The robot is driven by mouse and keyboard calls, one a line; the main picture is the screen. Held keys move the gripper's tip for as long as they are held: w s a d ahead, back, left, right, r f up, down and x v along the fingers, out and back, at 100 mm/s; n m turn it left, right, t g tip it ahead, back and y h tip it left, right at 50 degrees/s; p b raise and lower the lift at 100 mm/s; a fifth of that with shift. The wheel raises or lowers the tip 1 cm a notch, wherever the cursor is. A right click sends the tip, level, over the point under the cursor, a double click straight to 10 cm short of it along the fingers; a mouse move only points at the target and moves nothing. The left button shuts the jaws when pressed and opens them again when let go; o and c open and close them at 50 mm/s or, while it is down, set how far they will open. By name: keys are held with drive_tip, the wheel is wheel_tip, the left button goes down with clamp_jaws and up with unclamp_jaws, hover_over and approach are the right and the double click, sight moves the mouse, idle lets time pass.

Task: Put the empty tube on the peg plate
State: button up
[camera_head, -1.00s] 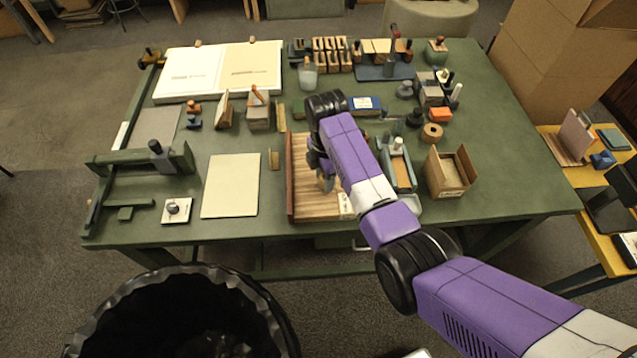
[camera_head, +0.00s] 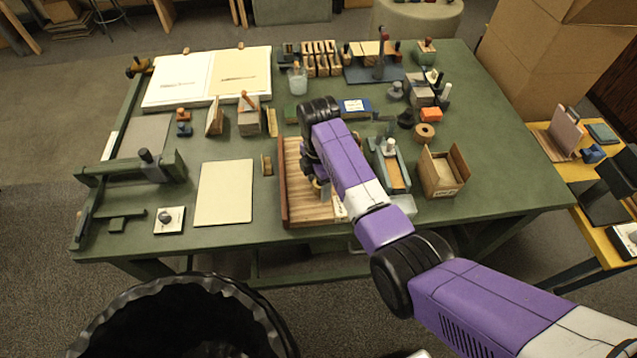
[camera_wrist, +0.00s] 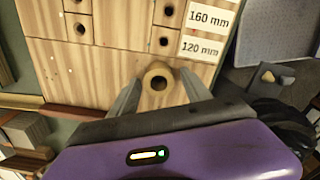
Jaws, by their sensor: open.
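A tan, hollow tube (camera_wrist: 158,78) stands end-on in the wrist view, its round opening facing the camera. My gripper (camera_wrist: 161,90) is open, with one finger on each side of the tube; whether they touch it I cannot tell. Below it is a striped wooden board (camera_head: 305,205) with dark holes and labels "160 mm" and "120 mm"; the board also shows in the wrist view (camera_wrist: 105,75). My arm hides much of the board in the head view. A pale square plate (camera_head: 162,230) with a dark round upright lies at the table's front left; it may be the peg plate.
A cream sheet (camera_head: 224,192) lies between the pale plate and the board. A green clamp frame (camera_head: 105,172) is at the left. A black bin (camera_head: 180,290) is in front of the table.

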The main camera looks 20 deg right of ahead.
wheel_tip(320, 180, up, 12)
idle(0.4)
idle(0.5)
